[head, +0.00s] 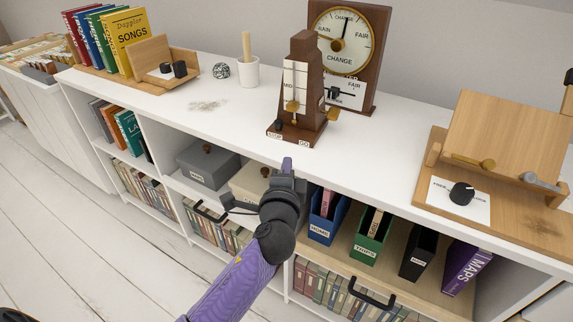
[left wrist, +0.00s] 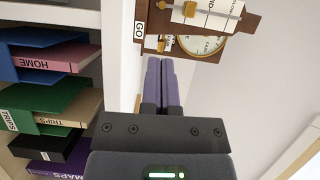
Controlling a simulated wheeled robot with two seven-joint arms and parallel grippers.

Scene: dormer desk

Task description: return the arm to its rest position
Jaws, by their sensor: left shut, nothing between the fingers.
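My left arm is purple and comes in from the bottom of the head view. My left gripper (head: 287,165) is at the front edge of the white desk top (head: 395,140), just below and in front of the brown metronome (head: 300,95). In the left wrist view its two purple fingers (left wrist: 162,72) are together with nothing between them. The metronome (left wrist: 215,14) and the round dial of the barometer (left wrist: 203,45) show beyond the fingertips. My right gripper is not seen in either view.
The barometer (head: 345,40) stands behind the metronome. A wooden stand (head: 505,135) is at right; books (head: 130,38) and a white cup (head: 248,72) are at left. Shelves below hold a grey box (head: 207,165) and coloured files (head: 370,235). Desk space between cup and books is partly clear.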

